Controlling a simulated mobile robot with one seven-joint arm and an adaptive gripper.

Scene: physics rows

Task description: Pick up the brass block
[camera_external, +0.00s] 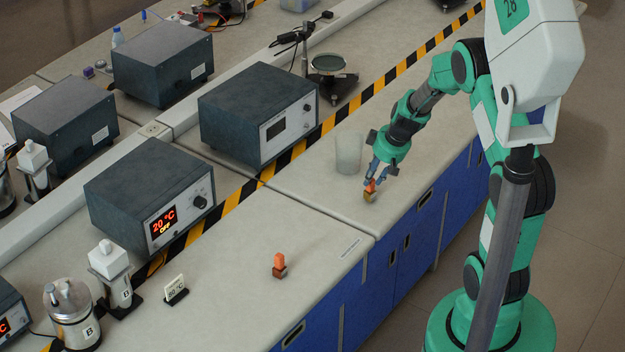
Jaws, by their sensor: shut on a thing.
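The brass block (369,196) is a small yellowish-brown block with an orange upper part, near the front edge of the bench. My gripper (373,179) points down from above and is shut on its orange upper part. The fingers partly cover the top of the block. I cannot tell whether its underside touches the bench or is just above it.
A similar block (279,268), darker reddish-brown with an orange top, stands on the nearer bench. A frosted beaker (348,153) stands just left of my gripper. Grey instrument boxes (258,115) line the striped tape (222,212).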

